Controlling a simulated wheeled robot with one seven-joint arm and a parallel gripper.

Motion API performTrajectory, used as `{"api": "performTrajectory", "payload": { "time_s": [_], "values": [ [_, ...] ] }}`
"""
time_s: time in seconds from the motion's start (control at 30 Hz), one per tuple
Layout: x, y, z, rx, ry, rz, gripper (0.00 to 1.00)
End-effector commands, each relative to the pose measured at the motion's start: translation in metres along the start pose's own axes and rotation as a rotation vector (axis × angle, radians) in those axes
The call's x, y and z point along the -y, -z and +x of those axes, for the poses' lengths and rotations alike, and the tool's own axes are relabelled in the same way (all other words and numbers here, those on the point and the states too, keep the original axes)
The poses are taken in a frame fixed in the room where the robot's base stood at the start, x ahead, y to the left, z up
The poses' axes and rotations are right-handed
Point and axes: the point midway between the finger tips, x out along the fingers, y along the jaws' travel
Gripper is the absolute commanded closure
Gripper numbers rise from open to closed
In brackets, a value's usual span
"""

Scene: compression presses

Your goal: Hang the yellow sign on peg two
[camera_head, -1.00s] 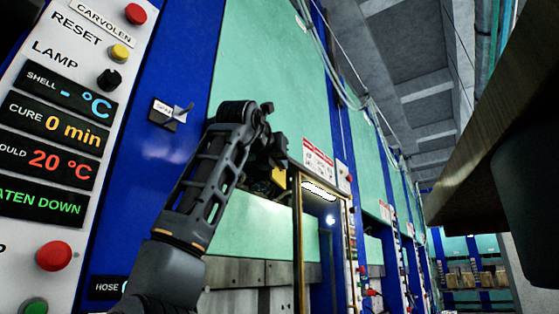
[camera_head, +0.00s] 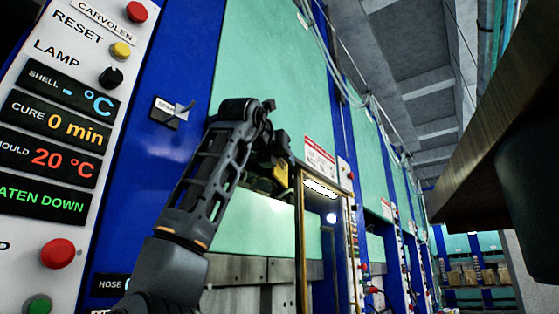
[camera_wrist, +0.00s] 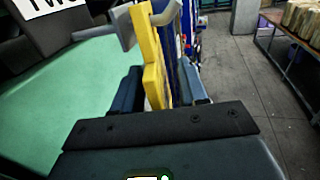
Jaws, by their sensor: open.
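The yellow sign (camera_wrist: 152,55) shows nearly edge-on in the wrist view, standing upright between the fingers of my gripper (camera_wrist: 160,82). The fingers are apart, one on each side of it. A grey peg (camera_wrist: 92,33) reaches to the sign's upper part from the left, under a white label (camera_wrist: 45,10) that reads TWO, partly cut off. Grey metal also shows right of the sign's top. I cannot tell whether the peg passes through the sign. In the head view, a small yellow patch (camera_head: 281,172) shows by my gripper (camera_head: 266,165), mostly hidden by the arm.
A control panel (camera_head: 70,120) with buttons and displays stands at the left. A labelled spare peg block (camera_head: 168,111) sits on the blue press column. A green press panel (camera_wrist: 75,80) lies close left of my gripper. A table with stacked goods (camera_wrist: 300,25) stands at the right, beyond open floor (camera_wrist: 255,75).

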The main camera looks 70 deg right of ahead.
Motion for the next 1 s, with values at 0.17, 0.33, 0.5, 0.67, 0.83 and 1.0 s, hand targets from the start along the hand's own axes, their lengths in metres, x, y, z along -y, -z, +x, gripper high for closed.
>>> {"api": "performTrajectory", "payload": {
  "time_s": [0.17, 0.33, 0.5, 0.67, 0.83, 1.0],
  "values": [
    [0.0, 0.001, -0.003, 0.0, -0.001, 0.0, 0.58],
    [-0.001, 0.002, -0.022, 0.001, -0.003, 0.0, 0.58],
    [-0.001, 0.002, -0.051, 0.001, -0.002, 0.001, 0.58],
    [0.0, 0.002, -0.07, 0.0, -0.001, 0.001, 0.58],
    [0.0, 0.0, -0.078, 0.001, 0.0, 0.0, 0.58],
    [0.0, 0.0, -0.078, 0.0, 0.0, 0.0, 0.58]
  ]
}}
